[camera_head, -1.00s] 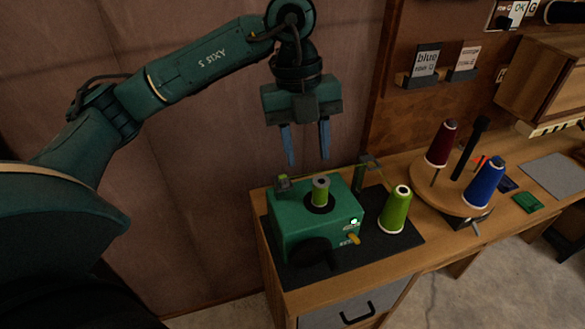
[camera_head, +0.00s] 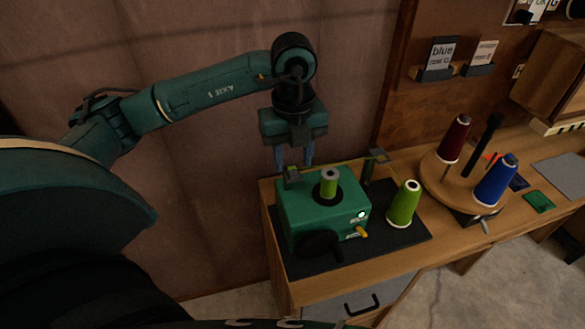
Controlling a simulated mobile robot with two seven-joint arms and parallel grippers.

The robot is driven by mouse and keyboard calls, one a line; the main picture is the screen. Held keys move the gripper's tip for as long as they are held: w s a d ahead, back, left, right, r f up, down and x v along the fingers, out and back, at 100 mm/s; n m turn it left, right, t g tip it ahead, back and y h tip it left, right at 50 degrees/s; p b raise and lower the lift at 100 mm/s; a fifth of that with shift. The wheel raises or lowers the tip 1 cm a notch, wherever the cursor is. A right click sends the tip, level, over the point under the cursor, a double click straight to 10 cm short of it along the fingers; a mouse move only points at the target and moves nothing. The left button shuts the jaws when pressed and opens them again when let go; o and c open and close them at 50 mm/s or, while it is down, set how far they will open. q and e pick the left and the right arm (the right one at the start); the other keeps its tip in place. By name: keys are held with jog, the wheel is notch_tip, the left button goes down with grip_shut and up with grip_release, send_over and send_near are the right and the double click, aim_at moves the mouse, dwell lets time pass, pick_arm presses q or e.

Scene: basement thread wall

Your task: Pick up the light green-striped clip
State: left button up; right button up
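I cannot clearly make out a light green-striped clip. My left gripper (camera_head: 294,160) hangs fingers down beside the wood wall, just behind the back left of the green winding machine (camera_head: 300,205). It is open, with a gap between its two blue fingers and nothing seen held. A small dark bracket with a light green patch (camera_head: 292,176) stands on the machine's back left corner, close below the fingers in the picture. Whether they touch is unclear, as the fingertips are partly hidden there. My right gripper is not in view.
The machine carries a small green spool (camera_head: 328,184) and stands on a dark mat (camera_head: 400,236). A green cone (camera_head: 403,204) stands to its right. A round wooden stand (camera_head: 433,175) holds red (camera_head: 454,139) and blue (camera_head: 495,180) cones. A green tray (camera_head: 538,202) lies farther right.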

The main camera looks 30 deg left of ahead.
aim_at(292, 174)
pick_arm(q)
jog(key=shift+f, duration=1.2)
grip_shut()
